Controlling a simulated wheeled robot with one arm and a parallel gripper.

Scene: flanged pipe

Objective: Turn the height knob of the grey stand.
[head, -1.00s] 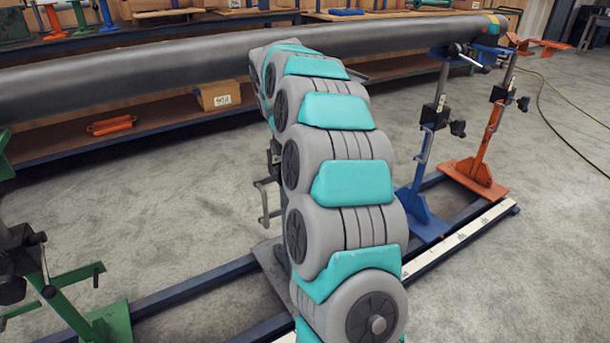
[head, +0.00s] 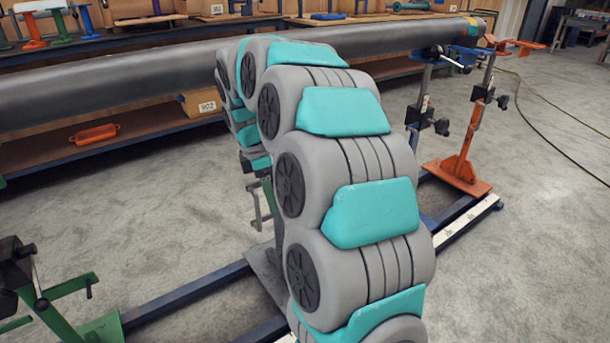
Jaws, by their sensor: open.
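The grey stand (head: 263,266) stands on the blue floor rail behind my arm.
A long dark pipe (head: 120,82) runs across behind my arm. A green stand (head: 70,310) is at the lower left. A blue stand (head: 420,115) and an orange stand (head: 465,150) are at the right. A shelf (head: 60,152) lies behind the pipe.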

